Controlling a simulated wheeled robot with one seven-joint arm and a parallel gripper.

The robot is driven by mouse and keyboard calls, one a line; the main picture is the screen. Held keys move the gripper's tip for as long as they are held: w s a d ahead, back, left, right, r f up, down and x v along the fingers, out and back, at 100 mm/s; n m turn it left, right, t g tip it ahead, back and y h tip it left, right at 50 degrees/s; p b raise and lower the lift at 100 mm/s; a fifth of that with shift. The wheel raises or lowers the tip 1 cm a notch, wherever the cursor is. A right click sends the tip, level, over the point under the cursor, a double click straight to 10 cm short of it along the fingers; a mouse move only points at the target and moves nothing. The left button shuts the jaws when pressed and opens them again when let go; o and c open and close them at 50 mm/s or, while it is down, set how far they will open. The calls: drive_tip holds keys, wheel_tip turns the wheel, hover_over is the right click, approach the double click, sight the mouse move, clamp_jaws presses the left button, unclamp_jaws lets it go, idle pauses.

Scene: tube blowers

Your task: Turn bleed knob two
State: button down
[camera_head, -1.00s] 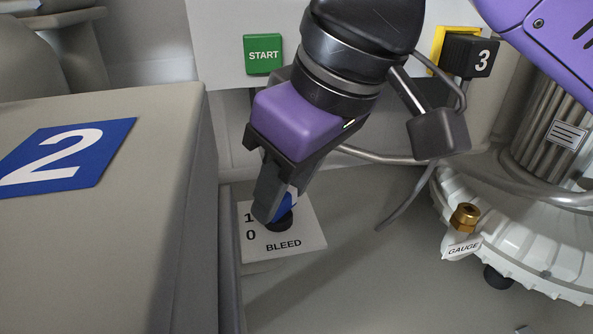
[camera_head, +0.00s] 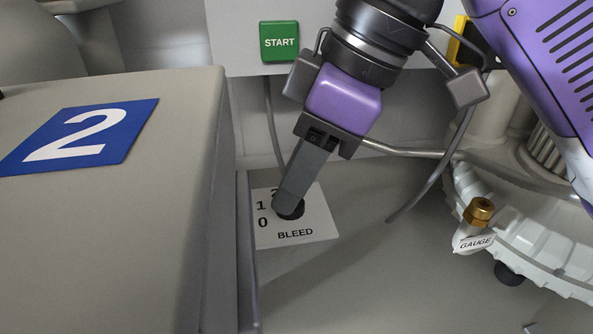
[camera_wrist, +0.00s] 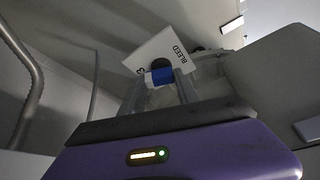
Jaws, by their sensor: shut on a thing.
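The bleed knob has a dark base (camera_head: 291,211) and stands on a white plate (camera_head: 318,222) marked BLEED with numerals along its left and far side. My gripper (camera_head: 287,200) reaches down onto the knob and its fingers hide most of it in the head view. In the wrist view the knob's blue part (camera_wrist: 161,76) sits between the two fingers (camera_wrist: 162,86), which are shut on it. The white plate (camera_wrist: 153,49) lies behind it there. The knob's pointer is hidden, so I cannot tell which numeral it faces.
A grey housing with a blue number 2 sign (camera_head: 80,137) stands close on the left. A green START button (camera_head: 279,42) is on the panel behind. A brass-topped gauge fitting (camera_head: 479,212) and a ribbed white flange (camera_head: 520,238) are at right. The floor in front of the plate is clear.

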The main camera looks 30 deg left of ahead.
drive_tip(key=c, duration=0.9)
unclamp_jaws()
drive_tip(key=shift+b+v, duration=0.75)
drive_tip(key=shift+v, duration=3.15)
